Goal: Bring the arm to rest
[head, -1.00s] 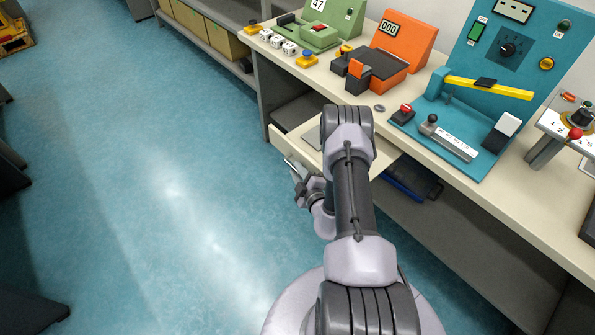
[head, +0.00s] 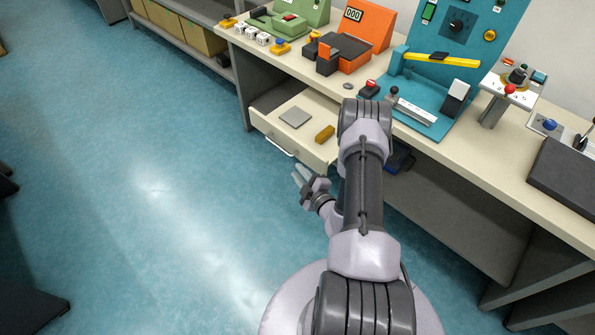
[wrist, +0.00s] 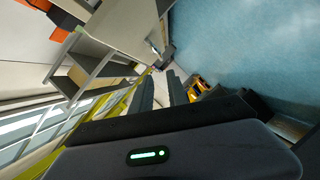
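My arm (head: 362,200) rises from the base in the middle of the head view and bends down at the elbow. My gripper (head: 300,178) hangs low to the left of the arm, in front of the bench and just off the open drawer's front. In the wrist view my gripper (wrist: 160,88) shows two dark fingers with a gap between them and nothing held. The drawer (head: 316,153) is pulled out, its handle (head: 280,147) left of my gripper and apart from it.
A grey plate (head: 296,117) and a brown-yellow block (head: 325,134) lie in the drawer. The bench top carries an orange counter device (head: 367,28), a teal panel with a yellow lever (head: 442,61) and a small stand (head: 497,97). The blue floor (head: 130,180) at left is clear.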

